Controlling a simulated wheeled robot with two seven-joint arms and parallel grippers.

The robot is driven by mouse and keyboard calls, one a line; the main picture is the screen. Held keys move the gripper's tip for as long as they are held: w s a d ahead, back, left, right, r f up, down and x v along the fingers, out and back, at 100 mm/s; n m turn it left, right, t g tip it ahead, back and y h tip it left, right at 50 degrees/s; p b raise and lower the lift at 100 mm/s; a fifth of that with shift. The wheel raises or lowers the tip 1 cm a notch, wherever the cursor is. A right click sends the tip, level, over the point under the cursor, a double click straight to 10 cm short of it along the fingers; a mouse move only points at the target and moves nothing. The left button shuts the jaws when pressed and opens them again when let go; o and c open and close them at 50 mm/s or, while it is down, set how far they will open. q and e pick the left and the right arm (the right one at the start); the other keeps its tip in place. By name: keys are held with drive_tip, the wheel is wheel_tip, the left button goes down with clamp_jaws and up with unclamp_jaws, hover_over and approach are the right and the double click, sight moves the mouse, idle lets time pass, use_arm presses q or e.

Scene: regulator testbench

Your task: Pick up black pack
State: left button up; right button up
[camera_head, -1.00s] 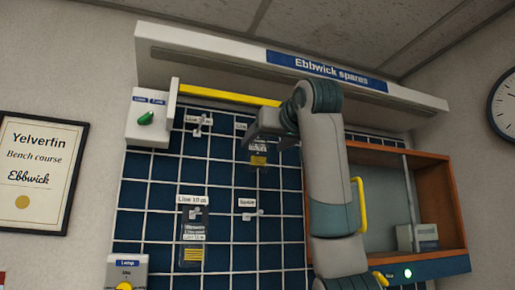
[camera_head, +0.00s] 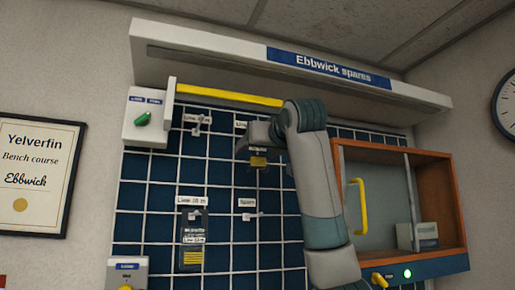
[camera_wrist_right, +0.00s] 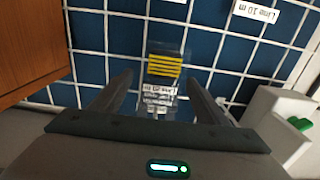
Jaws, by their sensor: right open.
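A pack with yellow and dark stripes and a white label (camera_head: 258,161) hangs on the blue grid wall, partly hidden behind my right gripper in the head view. In the right wrist view this pack (camera_wrist_right: 164,68) appears between the two fingers, its label upside down. My right gripper (camera_wrist_right: 158,80) is open, one finger on each side of the pack; I cannot tell whether either touches it. In the head view the right gripper (camera_head: 257,147) is at the pack's top. A second striped pack (camera_head: 192,241) hangs lower left. My left gripper is not in view.
A white overhead shelf (camera_head: 220,48) with a yellow bar (camera_head: 230,96) runs above the grid. A white box with a green knob (camera_head: 143,119) is at upper left. An orange-brown cabinet (camera_head: 436,200) with a yellow handle (camera_head: 358,207) stands right of my arm.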

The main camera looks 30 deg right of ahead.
drive_tip(key=shift+c, duration=0.4)
drive_tip(key=c, duration=1.1)
drive_tip(key=shift+r, duration=0.15)
drive_tip(key=shift+r+b, duration=0.5)
drive_tip(key=shift+b, duration=0.05)
drive_tip(key=shift+b+v, duration=4.15)
drive_tip(key=shift+v, duration=4.85)
drive_tip(key=shift+d, duration=0.1)
